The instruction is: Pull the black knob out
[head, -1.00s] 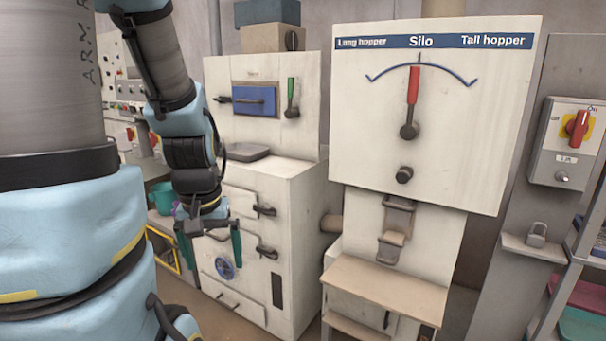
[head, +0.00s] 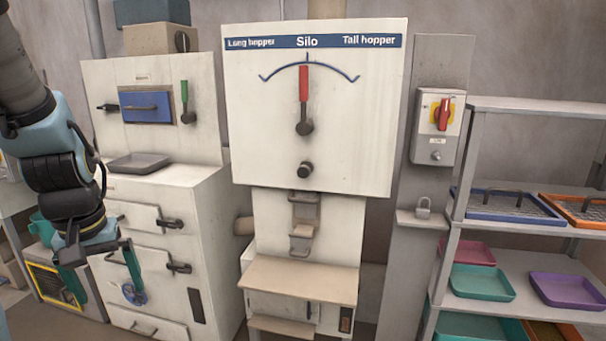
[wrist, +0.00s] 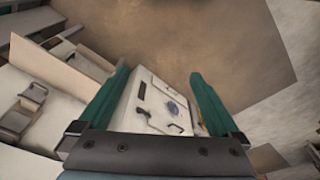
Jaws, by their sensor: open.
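The black knob (head: 304,170) sticks out of the lower part of the white Silo panel (head: 358,140), below the red-handled lever (head: 303,98). The lever points straight up on its blue arc scale. My gripper (head: 104,274) is at the left of the head view, in front of the white oven-like cabinet, well left of and lower than the knob. Its green fingers are apart and empty. In the wrist view my gripper (wrist: 154,92) shows open, with the white cabinet (wrist: 148,108) beyond and between the fingers. I cannot make out the knob in the wrist view.
A beige ledge (head: 300,279) juts out below the panel. To the right are a grey switch box (head: 436,128) with a red switch, a padlock (head: 423,208) on a small shelf, and a shelf rack (head: 535,239) with coloured trays. The floor before the panel is mostly out of view.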

